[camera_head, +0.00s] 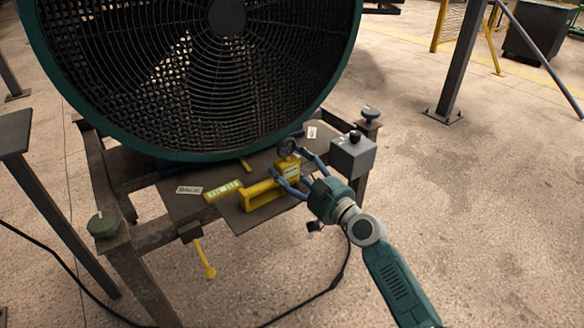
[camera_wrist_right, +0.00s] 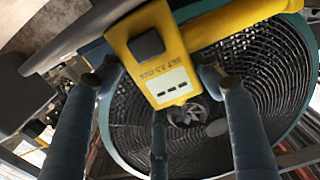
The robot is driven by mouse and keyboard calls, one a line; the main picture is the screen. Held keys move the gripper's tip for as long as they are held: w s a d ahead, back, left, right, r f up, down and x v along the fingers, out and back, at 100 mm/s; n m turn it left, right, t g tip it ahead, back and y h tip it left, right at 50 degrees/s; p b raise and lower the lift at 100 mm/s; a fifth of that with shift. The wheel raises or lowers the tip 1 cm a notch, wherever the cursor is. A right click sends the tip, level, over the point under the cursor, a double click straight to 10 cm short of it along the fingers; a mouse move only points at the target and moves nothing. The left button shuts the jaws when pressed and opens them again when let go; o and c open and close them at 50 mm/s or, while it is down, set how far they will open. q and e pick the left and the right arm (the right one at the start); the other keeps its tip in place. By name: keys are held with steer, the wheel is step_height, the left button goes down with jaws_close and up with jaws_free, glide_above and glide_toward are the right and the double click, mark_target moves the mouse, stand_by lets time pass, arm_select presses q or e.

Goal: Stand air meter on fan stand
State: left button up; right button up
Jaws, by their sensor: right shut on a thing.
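The air meter, a yellow box (camera_head: 288,167) with a dark round ring at its top, is at the front of the fan stand (camera_head: 160,230). My right gripper (camera_head: 291,178) reaches in from the lower right and is shut on it. In the right wrist view the blue fingers surround the yellow body (camera_wrist_right: 165,75), which shows a black knob and a white label panel. Whether the meter touches the board is unclear. My left gripper is out of view.
The large fan (camera_head: 220,80) in a green ring rises behind the board. A grey box with a black knob (camera_head: 353,155) stands close right of the gripper. A yellow lever (camera_head: 204,258) hangs at the front. Open floor (camera_head: 460,230) lies to the right.

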steer(key=o, duration=1.4)
steer(key=shift+c, duration=0.2)
